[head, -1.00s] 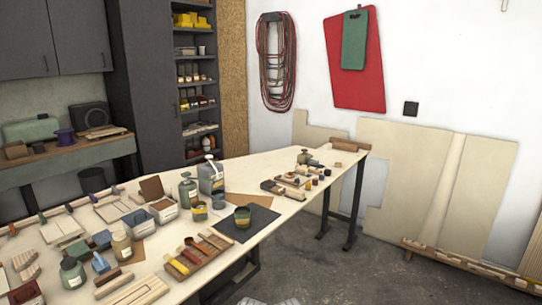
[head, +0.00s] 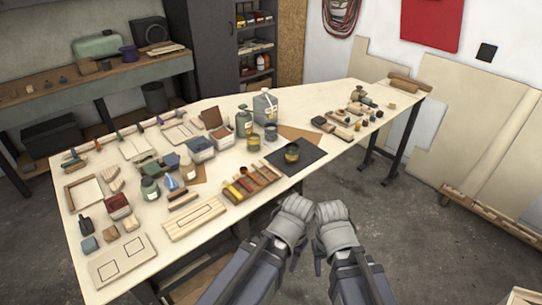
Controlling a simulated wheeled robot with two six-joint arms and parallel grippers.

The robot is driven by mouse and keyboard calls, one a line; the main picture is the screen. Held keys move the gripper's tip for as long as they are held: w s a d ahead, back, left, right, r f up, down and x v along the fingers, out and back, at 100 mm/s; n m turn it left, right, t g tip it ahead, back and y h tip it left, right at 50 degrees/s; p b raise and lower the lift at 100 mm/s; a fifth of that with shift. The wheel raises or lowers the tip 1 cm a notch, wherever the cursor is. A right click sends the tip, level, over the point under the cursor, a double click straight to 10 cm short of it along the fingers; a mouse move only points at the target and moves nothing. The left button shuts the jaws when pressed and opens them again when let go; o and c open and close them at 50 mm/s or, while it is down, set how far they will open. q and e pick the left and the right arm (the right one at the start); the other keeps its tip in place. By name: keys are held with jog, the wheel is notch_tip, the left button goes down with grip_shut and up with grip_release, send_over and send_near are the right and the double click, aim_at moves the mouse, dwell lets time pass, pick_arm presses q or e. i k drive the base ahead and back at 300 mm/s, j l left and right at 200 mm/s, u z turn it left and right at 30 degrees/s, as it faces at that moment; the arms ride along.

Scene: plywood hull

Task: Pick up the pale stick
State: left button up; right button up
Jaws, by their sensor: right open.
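A pale wooden piece with a slot-like outline (head: 194,218) lies at the front edge of the workbench (head: 230,222). A long pale strip (head: 492,155) leans against the wall boards at the right. I cannot tell which of these, if either, is the pale stick. My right gripper (head: 319,262) is open and empty, low in front of the bench edge, apart from everything on it. My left gripper (head: 295,260) is beside it. Its jaws are mostly hidden by my wrist, so its state is unclear.
A paint tray (head: 250,183), a dark mat (head: 306,165) with a tin, bottles and small boxes crowd the bench. A low wooden rack (head: 490,215) stands on the floor at the right. The grey floor (head: 390,235) between bench and rack is clear.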

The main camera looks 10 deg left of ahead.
aim_at(265, 164)
jog(key=u, duration=0.75)
jog(key=i+u, duration=0.1)
jog(key=u, duration=1.35)
jog(key=i+l+u, duration=0.1)
jog(key=u, duration=1.4)
jog(key=l+u, duration=0.15)
jog(key=u, duration=0.6)
jog(key=l+u, duration=0.1)
jog(key=u, duration=0.6)
jog(key=l+u, duration=0.1)
jog(key=u, duration=0.65)
jog(key=k+u, duration=0.1)
jog(key=k+z, duration=0.55)
jog(key=z, duration=0.2)
jog(key=k+z, duration=0.15)
jog(key=z, duration=0.3)
jog(key=k+z, duration=0.15)
jog(key=z, duration=0.25)
jog(key=k+z, duration=0.15)
jog(key=z, duration=0.3)
jog(key=k+l+z, duration=0.15)
jog(key=z, duration=0.8)
jog(key=l+z, duration=0.15)
jog(key=z, duration=0.3)
jog(key=l+z, duration=0.1)
jog(key=z, duration=0.4)
jog(key=l+z, duration=0.1)
jog(key=z, duration=0.35)
jog(key=k+l, duration=0.05)
